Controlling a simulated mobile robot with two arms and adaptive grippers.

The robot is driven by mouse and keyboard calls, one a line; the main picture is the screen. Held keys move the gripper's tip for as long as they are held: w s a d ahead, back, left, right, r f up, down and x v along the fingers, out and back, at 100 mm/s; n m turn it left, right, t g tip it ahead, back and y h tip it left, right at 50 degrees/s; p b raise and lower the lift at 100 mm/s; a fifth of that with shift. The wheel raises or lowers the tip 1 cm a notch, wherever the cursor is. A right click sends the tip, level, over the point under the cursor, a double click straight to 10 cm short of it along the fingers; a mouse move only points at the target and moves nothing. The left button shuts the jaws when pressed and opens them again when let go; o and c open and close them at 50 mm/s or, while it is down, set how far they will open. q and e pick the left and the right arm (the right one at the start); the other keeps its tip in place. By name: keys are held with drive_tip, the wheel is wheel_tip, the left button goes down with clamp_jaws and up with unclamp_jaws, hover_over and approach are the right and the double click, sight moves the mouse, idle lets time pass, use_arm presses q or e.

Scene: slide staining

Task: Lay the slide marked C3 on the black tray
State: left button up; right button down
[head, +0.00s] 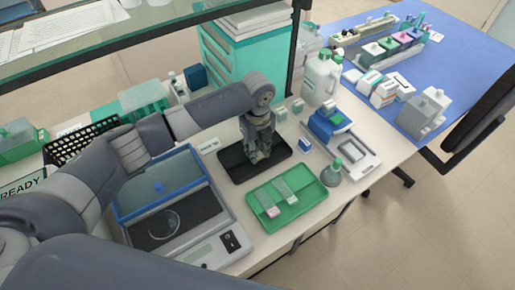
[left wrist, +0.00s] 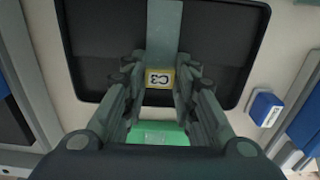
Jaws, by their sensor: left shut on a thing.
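The black tray (head: 232,171) lies flat on the bench. My left gripper (head: 257,156) points down over it. In the left wrist view, my left gripper (left wrist: 159,70) is shut on the slide marked C3 (left wrist: 159,78), with its yellow-edged label between the fingers and its clear glass reaching toward the top of the picture. The black tray (left wrist: 100,45) spreads behind the slide in that view. I cannot tell whether the slide touches the tray. In the head view the fingers mostly hide the slide. My right gripper is not in view.
A green tray (head: 260,195) with two slides lies in front of the black tray. A balance (head: 185,235) stands to the left. A small blue-and-white box (head: 305,145) and a conical flask (head: 332,173) are to the right. A large jug (head: 320,78) stands behind.

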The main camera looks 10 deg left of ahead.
use_arm(q)
drive_tip(key=shift+f, duration=0.15)
drive_tip(key=o, duration=1.2)
drive_tip(key=shift+c, duration=0.2)
wheel_tip(320, 180, up, 12)
drive_tip(key=shift+f, duration=0.1)
